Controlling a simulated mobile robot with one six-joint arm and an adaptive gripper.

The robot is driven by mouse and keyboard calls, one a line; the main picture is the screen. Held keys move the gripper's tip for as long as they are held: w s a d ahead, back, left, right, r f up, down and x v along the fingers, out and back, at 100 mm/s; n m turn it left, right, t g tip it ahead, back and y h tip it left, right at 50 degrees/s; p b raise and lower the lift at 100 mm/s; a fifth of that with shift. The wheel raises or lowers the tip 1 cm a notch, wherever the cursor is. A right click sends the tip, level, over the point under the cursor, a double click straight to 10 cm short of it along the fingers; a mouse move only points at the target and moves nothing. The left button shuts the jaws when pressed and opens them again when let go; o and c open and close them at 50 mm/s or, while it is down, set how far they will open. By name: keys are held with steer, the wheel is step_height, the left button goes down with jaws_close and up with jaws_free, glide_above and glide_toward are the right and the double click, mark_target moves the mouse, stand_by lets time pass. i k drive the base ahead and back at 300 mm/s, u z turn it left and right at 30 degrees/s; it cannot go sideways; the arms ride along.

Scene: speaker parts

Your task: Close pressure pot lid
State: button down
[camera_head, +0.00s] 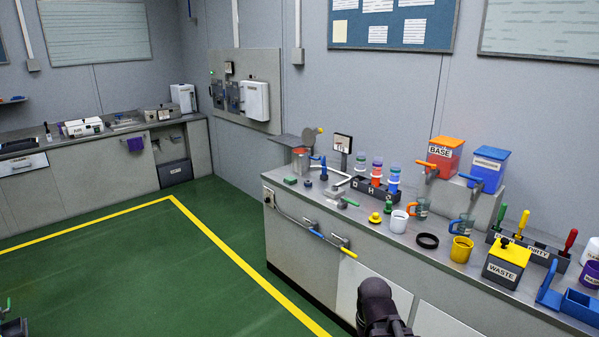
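A dark, rounded part of my arm (376,303) shows at the bottom, in front of the counter and well apart from the pot. My gripper's fingers do not show.
A blue-handled item (323,170) and a small display (342,143) stand close to the pot. A rack of colored containers (377,188), mugs (398,221) and a waste bin (506,264) crowd the counter to the right. The green floor (150,270) at left is clear.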

mark_target(308, 136)
steer(key=u, duration=0.35)
steer(key=i, duration=0.9)
steer(key=u, duration=0.45)
steer(key=i, duration=1.65)
steer(key=z, duration=0.7)
steer(key=i, duration=1.35)
steer(key=z, duration=0.5)
